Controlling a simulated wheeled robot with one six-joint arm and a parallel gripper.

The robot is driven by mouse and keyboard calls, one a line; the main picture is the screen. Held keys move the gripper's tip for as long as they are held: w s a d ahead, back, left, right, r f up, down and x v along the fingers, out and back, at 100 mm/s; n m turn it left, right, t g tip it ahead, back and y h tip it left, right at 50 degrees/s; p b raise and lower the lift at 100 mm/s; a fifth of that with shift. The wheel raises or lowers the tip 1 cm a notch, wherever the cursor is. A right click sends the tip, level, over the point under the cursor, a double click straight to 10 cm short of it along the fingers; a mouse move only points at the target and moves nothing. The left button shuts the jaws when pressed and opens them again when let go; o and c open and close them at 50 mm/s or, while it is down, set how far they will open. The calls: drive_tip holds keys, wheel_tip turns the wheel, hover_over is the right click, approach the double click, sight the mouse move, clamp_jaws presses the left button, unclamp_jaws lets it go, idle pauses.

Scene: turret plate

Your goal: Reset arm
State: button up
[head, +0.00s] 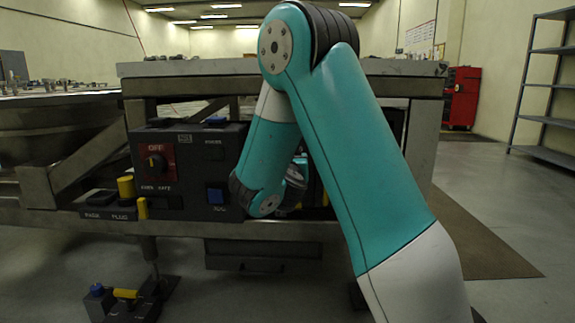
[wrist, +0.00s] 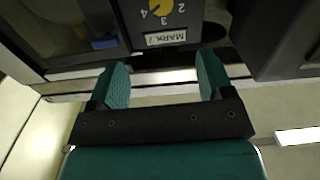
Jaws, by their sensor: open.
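My gripper (wrist: 164,78) shows in the wrist view with its two teal fingers spread and nothing between them. The fingertips point at the lower edge of a dark panel (wrist: 198,22). The panel carries a yellow dial (wrist: 160,5) with numbers and a white label (wrist: 166,38), which appear upside down. I cannot tell whether the fingers touch the panel. In the head view my teal arm is folded down in front of the workbench (head: 270,66), and the gripper itself is hidden behind the arm.
A small device (head: 127,296) lies on the floor at lower left. A shelf rack (head: 540,85) and red cabinet (head: 461,97) stand right. Floor at right is open.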

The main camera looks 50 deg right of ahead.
idle(0.5)
drive_tip(key=s+a+f+n+g+y+p, duration=0.1)
drive_tip(key=s+a+n+g+y+p, duration=0.35)
drive_tip(key=a, duration=0.85)
drive_tip(key=s+a+f+n+g+y+p, duration=0.15)
drive_tip(key=s+a+y, duration=0.35)
drive_tip(key=a+y, duration=0.6)
drive_tip(key=s+a+r+n+g+y+p, duration=0.1)
drive_tip(key=s+a+r+n+g, duration=0.2)
drive_tip(key=s+a+n, duration=0.35)
drive_tip(key=s+a+r+n+g+y+p, duration=0.1)
drive_tip(key=s+a+r+n+g+p, duration=0.2)
drive_tip(key=s+a, duration=0.6)
wheel_tip(320, 180, up, 38)
drive_tip(key=d+p, duration=0.1)
drive_tip(key=p, duration=3.4)
drive_tip(key=shift+f+n+p, duration=0.25)
drive_tip(key=shift+n+p, duration=0.1)
drive_tip(key=shift+p, duration=0.05)
drive_tip(key=shift+w, duration=0.1)
